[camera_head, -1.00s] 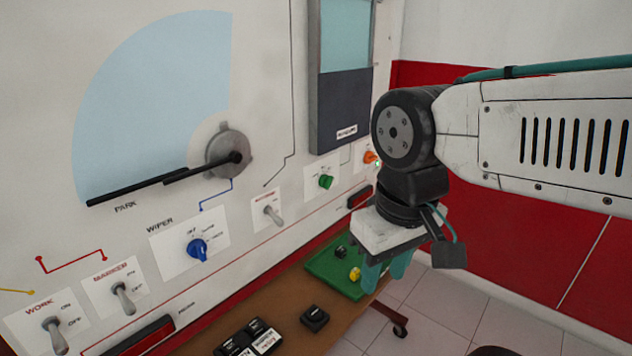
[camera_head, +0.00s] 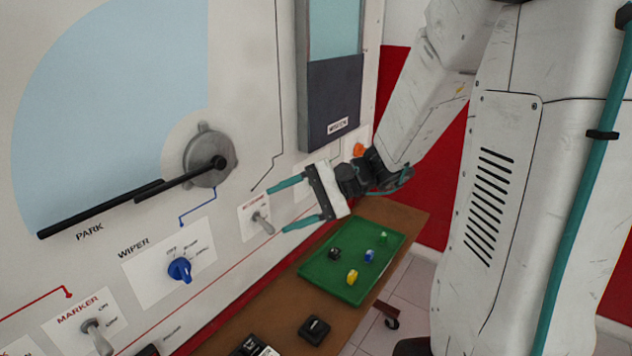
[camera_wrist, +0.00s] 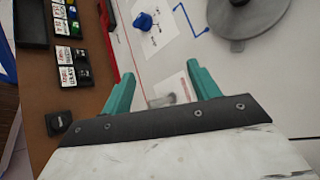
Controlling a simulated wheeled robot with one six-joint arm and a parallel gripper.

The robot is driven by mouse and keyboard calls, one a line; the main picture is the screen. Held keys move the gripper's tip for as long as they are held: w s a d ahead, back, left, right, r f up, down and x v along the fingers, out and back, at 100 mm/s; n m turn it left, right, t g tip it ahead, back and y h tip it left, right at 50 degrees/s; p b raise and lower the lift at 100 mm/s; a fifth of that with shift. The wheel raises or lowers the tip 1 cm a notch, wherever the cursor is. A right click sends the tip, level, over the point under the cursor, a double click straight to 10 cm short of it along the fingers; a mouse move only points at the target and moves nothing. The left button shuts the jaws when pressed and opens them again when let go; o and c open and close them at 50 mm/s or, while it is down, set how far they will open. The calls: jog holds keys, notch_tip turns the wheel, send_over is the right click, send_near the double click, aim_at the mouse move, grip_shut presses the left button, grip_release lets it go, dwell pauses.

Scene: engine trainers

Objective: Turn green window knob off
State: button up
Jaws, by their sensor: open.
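The green window knob does not show in the current views; its place on the panel below the window unit (camera_head: 333,105) is behind my gripper and wrist in the head view. My gripper (camera_head: 276,210) is open and empty, its two teal fingers pointing left along the panel, one above the other, near a silver toggle switch (camera_head: 262,222). In the wrist view, my gripper (camera_wrist: 160,68) spreads its fingers with the toggle (camera_wrist: 162,100) showing between them. I cannot tell if they touch the panel.
An orange knob (camera_head: 360,150) is right of my gripper. The blue wiper knob (camera_head: 180,270) and marker toggle (camera_head: 97,335) are left. A green tray (camera_head: 330,288) with several small coloured pieces and a black block (camera_head: 314,328) lie on the brown table below.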

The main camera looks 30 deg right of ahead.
jog(key=w+d+f+m+t+h, duration=0.35)
jog(key=d+m+t, duration=0.25)
jog(key=d, duration=0.5)
jog(key=w+d+f+m+t+h, duration=0.3)
jog(key=w+d+f+m+t, duration=0.25)
jog(key=d, duration=0.45)
jog(key=x, duration=0.6)
jog(key=shift+w+r, duration=0.35)
jog(key=shift+w, duration=0.15)
jog(key=shift+d+m, duration=0.1)
jog(key=shift+m, duration=0.15)
jog(key=c, duration=1)
